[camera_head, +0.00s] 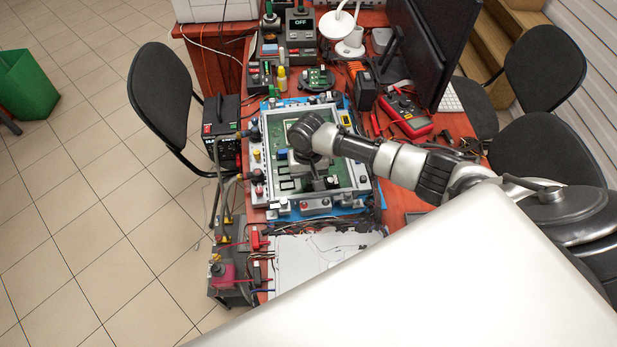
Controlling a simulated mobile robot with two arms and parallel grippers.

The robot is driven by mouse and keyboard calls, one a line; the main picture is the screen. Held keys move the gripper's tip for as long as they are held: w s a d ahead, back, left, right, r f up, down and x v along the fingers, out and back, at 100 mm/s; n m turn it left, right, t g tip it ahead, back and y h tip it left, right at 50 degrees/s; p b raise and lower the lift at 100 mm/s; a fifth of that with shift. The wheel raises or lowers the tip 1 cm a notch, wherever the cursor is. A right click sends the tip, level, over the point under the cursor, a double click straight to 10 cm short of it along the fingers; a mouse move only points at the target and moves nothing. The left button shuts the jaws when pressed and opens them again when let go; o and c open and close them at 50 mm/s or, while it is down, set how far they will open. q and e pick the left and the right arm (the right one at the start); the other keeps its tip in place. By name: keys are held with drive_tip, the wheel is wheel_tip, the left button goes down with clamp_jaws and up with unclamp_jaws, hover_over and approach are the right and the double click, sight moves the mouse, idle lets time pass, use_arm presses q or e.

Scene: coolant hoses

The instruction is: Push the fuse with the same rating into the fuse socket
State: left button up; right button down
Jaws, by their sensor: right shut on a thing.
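My right gripper (318,182) reaches in from the right and points down over the near half of a green circuit board (345,150). The board lies in a grey-white frame fixture (364,165) on the table. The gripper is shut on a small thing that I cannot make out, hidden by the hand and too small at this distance. I cannot tell a fuse or the fuse socket apart from the dark parts around the fingertips, nor read any rating. My left gripper is not in view.
A red multimeter (408,115) and a monitor (432,45) stand right of the fixture. Devices, including one reading OFF (300,28), stand behind it. Hoses and a pink container (222,275) are at the near left. A white sheet (312,255) lies in front. Black chairs (163,95) flank the table.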

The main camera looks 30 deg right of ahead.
drive_tip(key=shift+f, duration=0.1)
idle(0.9)
drive_tip(key=shift+s+f+p, duration=0.15)
drive_tip(key=shift+f+p, duration=0.05)
drive_tip(key=shift+p, duration=0.1)
idle(0.9)
